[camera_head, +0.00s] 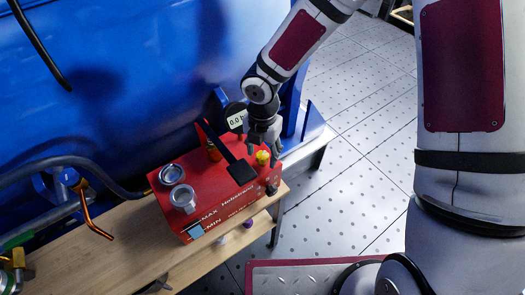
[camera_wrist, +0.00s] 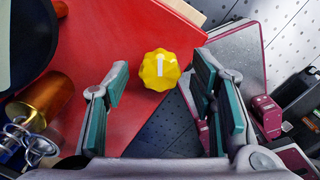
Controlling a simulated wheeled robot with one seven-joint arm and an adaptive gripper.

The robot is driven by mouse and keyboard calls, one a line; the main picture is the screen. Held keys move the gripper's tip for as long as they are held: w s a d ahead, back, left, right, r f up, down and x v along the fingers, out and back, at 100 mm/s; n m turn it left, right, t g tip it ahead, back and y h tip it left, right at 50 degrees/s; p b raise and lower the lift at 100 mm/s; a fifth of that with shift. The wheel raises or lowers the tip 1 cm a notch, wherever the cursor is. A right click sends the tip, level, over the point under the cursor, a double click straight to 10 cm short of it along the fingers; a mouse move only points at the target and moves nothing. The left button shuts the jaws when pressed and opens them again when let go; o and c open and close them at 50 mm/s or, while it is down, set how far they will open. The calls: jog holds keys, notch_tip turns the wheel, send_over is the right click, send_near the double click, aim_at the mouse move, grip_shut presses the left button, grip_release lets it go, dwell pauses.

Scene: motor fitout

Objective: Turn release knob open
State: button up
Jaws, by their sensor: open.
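The release knob (camera_wrist: 160,70) is yellow with a scalloped rim and a white line on its top. It sits on the top of a red box (camera_head: 212,183), near the box's right corner. In the head view the knob (camera_head: 263,157) shows just below my gripper (camera_head: 264,148). In the wrist view my gripper (camera_wrist: 163,100) is open, with one teal-padded finger on each side of the knob's line. The fingers appear apart from the knob. The white line points roughly up and down in the wrist view.
A black lever (camera_head: 226,153) rises from the box beside the knob, near a round gauge (camera_head: 236,118). Two silver caps (camera_head: 182,197) sit at the box's left. An orange cylinder (camera_wrist: 40,97) stands left in the wrist view. The wooden bench (camera_head: 130,255) holds the box; tiled floor lies right.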

aim_at(263, 155)
notch_tip(263, 155, up, 12)
dwell(0.5)
dwell(0.4)
